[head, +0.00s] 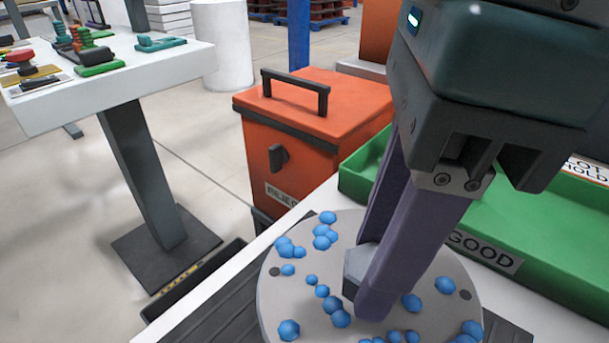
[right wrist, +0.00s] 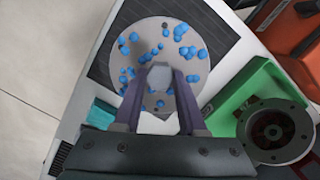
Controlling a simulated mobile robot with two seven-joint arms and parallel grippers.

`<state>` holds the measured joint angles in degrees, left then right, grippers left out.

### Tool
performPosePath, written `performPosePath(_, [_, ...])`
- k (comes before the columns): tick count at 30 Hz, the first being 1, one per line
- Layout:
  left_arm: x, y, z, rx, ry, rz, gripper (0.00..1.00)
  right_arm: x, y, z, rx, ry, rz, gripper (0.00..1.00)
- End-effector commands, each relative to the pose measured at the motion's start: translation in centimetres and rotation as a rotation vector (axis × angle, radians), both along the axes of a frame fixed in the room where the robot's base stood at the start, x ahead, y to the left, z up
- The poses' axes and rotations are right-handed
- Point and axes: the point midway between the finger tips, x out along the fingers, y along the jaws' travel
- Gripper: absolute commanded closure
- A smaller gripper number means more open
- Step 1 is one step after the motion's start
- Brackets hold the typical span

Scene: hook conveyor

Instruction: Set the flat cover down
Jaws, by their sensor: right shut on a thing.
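The flat cover is a round grey disc (head: 440,310) with a hexagonal boss (head: 354,265) in its middle and several blue balls (head: 288,329) scattered over its face. My right gripper (head: 375,272) comes down from above, its two purple-grey fingers closed on the boss. In the right wrist view the cover (right wrist: 115,62) lies beyond the fingertips, the boss (right wrist: 160,77) between them. The cover is over a dark ridged surface (head: 212,325); I cannot tell whether it touches it. My left gripper is not in view.
A green tray (head: 590,296) labelled GOOD is to the right; the wrist view shows a round flanged part (right wrist: 272,131) at it. An orange reject bin (head: 345,92) with a black handle stands behind. A white side table (head: 150,72) holds several small parts at the left.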

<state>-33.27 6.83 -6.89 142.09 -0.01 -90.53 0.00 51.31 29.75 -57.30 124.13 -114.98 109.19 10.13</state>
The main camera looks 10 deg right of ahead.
Motion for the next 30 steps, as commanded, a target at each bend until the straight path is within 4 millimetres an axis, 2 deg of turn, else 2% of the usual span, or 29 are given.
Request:
performPosePath(1, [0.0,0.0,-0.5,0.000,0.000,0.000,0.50,-0.1,-0.1,-1.5,-0.002,0.004,-0.001,1.00])
performPosePath(4, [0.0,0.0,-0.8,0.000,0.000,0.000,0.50,-0.1,0.0,-3.5,-0.001,0.004,-0.002,1.00])
performPosePath(11, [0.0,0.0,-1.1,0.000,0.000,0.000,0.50,0.0,0.0,-5.6,0.000,0.000,0.000,1.00])
performPosePath(18, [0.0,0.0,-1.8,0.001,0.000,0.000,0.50,0.0,0.0,-9.1,0.000,0.000,0.001,1.00])
performPosePath(30, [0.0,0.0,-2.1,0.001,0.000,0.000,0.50,0.1,0.0,-9.6,0.001,-0.003,0.002,1.00])
